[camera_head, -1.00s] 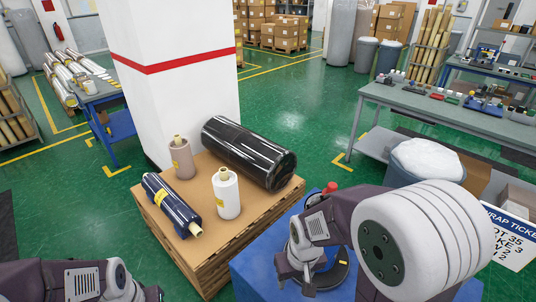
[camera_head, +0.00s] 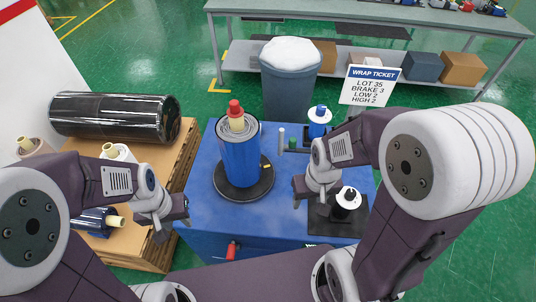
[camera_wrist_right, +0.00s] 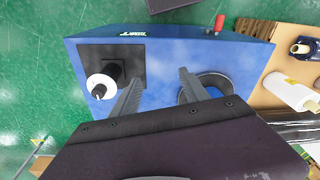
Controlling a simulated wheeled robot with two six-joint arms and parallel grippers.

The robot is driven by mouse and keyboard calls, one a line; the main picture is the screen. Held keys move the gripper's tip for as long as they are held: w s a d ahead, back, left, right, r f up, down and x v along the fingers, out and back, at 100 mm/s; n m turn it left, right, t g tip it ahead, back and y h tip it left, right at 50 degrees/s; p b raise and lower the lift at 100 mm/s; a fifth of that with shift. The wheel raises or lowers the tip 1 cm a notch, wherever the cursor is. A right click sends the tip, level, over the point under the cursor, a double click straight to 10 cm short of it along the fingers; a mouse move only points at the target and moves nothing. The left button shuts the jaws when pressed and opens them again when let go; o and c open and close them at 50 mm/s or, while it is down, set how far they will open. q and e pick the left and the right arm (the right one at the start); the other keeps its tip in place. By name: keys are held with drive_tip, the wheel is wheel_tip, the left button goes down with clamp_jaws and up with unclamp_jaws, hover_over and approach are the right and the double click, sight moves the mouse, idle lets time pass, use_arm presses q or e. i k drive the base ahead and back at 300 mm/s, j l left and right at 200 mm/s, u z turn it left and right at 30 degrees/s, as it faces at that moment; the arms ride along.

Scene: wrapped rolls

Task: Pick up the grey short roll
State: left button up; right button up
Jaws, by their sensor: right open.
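My right gripper (camera_head: 301,190) is open and empty above the blue table, far from the roll. Its two spread fingers also show in the right wrist view (camera_wrist_right: 160,82).
A white roll (camera_head: 117,153), a dark blue roll (camera_head: 92,219) and a large black roll (camera_head: 110,116) share the wooden pallet (camera_head: 180,165). A blue roll (camera_head: 240,160) stands on a turntable on the blue table (camera_head: 200,185). A bin (camera_head: 288,85) stands behind.

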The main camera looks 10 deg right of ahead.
sight(239, 139)
drive_tip(key=j+z, duration=0.1)
drive_tip(key=j, duration=2.3)
drive_tip(key=i+l, duration=0.1)
drive_tip(key=l, duration=0.25)
drive_tip(key=i+l, duration=0.1)
drive_tip(key=l, duration=0.2)
